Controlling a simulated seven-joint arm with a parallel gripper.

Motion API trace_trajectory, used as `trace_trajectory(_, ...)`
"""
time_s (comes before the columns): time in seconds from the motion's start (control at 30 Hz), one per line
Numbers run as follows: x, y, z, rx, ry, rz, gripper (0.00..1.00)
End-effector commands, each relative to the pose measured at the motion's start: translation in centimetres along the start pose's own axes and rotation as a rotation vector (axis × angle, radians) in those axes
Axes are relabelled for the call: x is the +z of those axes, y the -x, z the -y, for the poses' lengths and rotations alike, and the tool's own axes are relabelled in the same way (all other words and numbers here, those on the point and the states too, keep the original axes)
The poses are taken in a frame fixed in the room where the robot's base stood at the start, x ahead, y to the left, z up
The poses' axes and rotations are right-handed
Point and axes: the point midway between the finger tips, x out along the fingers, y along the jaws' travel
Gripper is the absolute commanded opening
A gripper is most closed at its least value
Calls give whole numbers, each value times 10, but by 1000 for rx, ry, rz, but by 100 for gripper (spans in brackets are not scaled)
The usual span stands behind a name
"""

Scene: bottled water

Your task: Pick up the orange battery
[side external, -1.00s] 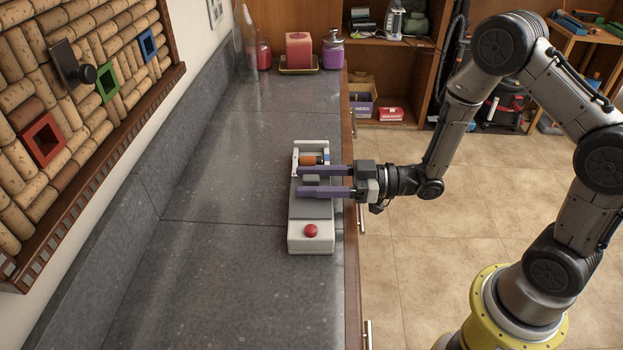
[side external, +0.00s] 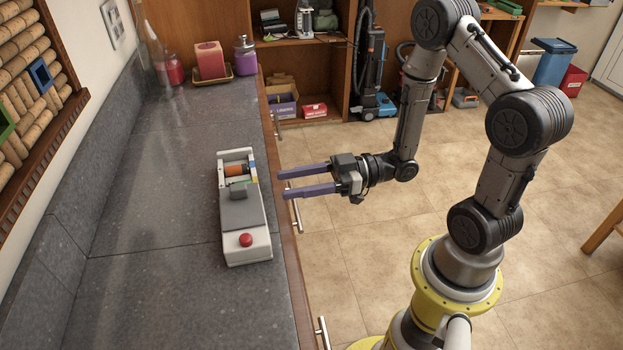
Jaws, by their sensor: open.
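The orange battery (side external: 236,170) lies crosswise in the open bay at the far end of a white and grey device (side external: 243,212) on the counter. A red button (side external: 246,240) sits on the device's near end. My gripper (side external: 284,184) is open and empty, with two purple fingers pointing left. It hangs just right of the device, past the counter's front edge, and does not touch the battery.
The grey counter (side external: 160,190) is mostly clear around the device. A pink candle (side external: 209,60) on a tray, a purple jar (side external: 245,55) and a red jar (side external: 174,70) stand at its far end. A wall edges the counter on the left.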

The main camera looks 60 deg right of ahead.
Motion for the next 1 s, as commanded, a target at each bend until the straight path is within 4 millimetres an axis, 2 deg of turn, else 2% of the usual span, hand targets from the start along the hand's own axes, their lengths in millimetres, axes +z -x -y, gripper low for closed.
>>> trace_trajectory(0.2,0,24,-1,4,-1,0,54)
trace_trajectory(0.4,0,32,0,3,2,5,54)
trace_trajectory(0.5,3,30,-6,16,34,54,54)
trace_trajectory(0.63,10,24,-32,86,135,220,54)
trace_trajectory(0.77,6,27,-72,231,244,433,54)
trace_trajectory(0.9,-16,43,-106,420,300,618,54)
trace_trajectory(1.0,-38,60,-118,556,294,718,54)
